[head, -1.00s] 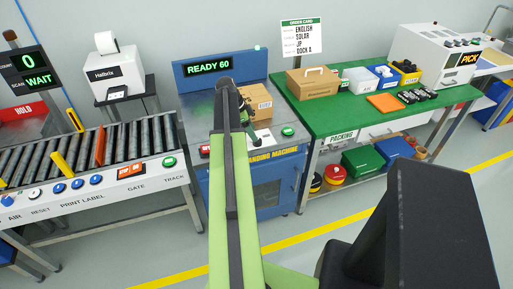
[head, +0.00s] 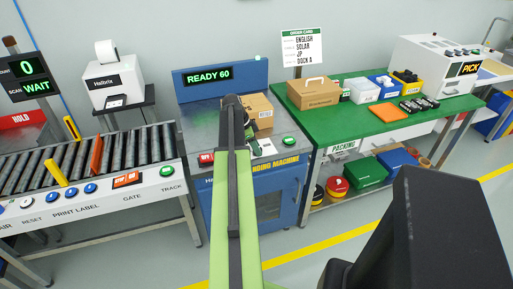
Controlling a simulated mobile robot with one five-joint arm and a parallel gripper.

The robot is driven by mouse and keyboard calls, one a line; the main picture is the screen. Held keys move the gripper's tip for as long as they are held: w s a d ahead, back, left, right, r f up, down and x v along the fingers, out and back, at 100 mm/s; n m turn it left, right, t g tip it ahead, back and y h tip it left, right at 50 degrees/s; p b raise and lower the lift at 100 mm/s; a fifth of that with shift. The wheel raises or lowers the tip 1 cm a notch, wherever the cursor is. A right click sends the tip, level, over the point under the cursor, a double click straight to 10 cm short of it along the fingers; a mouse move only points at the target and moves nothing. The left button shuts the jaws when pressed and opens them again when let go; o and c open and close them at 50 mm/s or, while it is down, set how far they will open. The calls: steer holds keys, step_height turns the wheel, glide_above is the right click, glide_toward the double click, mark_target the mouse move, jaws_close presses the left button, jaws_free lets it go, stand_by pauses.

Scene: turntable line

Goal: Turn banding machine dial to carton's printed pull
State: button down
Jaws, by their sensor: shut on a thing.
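The blue banding machine (head: 272,192) stands at centre, its display (head: 209,75) reading READY 60. An open-topped brown carton (head: 262,112) rests on its top; its small print is unreadable. My gripper (head: 249,135) points down at the machine's front edge, just in front of the carton, and is shut. It is mostly hidden behind my green arm. The dial is hidden there too, and the grip on it is not clearly seen.
A red button (head: 206,158) and a green button (head: 289,141) flank my arm on the machine. A roller conveyor (head: 120,155) lies left. A green packing table (head: 350,122) with a closed carton (head: 314,92) and bins stands right. An order card (head: 302,46) reads ENGLISH, SOLAR, JP, DOCK A.

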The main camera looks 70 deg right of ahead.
stand_by(0.3)
steer(key=n+t+h, duration=0.1)
steer(key=n, duration=0.3)
steer(key=shift+a, duration=0.2)
steer(key=n+t+h, duration=0.1)
steer(key=n, duration=0.3)
steer(key=shift+s, duration=0.15)
steer(key=n+t, duration=0.1)
steer(key=n, duration=0.1)
steer(key=n+t, duration=0.1)
steer(key=n, duration=0.2)
steer(key=shift+h, duration=0.3)
steer(key=n+t, duration=0.2)
steer(key=n, duration=0.2)
steer(key=shift+s+d+n, duration=0.1)
steer(key=shift+n, duration=0.3)
steer(key=c, duration=0.9)
jaws_free()
